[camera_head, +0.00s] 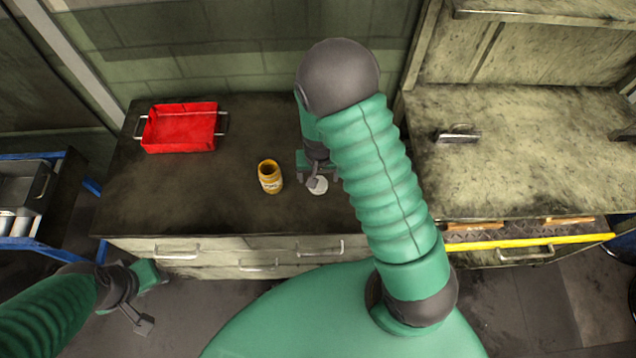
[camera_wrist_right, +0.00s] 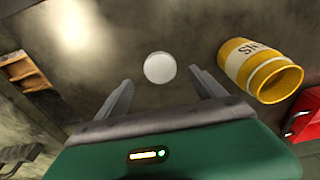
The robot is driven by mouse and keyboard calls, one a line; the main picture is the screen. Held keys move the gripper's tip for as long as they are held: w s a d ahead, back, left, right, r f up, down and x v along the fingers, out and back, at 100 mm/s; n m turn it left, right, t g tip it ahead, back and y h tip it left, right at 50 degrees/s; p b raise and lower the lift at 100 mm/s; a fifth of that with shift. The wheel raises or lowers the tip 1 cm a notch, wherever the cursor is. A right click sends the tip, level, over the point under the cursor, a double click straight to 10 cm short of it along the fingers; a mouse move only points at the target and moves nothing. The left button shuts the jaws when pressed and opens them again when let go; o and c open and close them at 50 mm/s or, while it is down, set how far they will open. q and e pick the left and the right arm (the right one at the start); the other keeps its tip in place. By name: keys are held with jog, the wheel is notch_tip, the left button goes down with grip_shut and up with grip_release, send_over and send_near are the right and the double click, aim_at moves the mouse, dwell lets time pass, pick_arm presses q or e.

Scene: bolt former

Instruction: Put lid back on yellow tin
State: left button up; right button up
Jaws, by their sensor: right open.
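The yellow tin (camera_head: 270,178) stands upright and open on the dark worktop, with a dark opening at its top. It also shows at the right of the right wrist view (camera_wrist_right: 258,70), with printed lettering on its side. The round pale lid (camera_head: 318,185) lies flat on the worktop to the right of the tin. My right gripper (camera_head: 318,178) is over the lid. In the right wrist view my right gripper (camera_wrist_right: 165,88) is open and empty, and the lid (camera_wrist_right: 160,68) shows between and beyond its fingertips.
A red tray (camera_head: 180,128) with metal handles stands at the back left of the worktop (camera_head: 225,210). A metal-handled item (camera_head: 458,135) lies on the right-hand bench. A blue-framed cart (camera_head: 30,205) stands at far left.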

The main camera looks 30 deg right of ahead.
aim_at(318, 185)
jog(key=f, duration=0.4)
jog(key=shift+w+d+f, duration=0.1)
jog(key=shift+w+f, duration=0.2)
jog(key=shift+f, duration=0.1)
jog(key=shift+s+r, duration=0.1)
jog(key=shift+c, duration=0.3)
jog(key=c, duration=1.4)
jog(key=shift+o, duration=0.2)
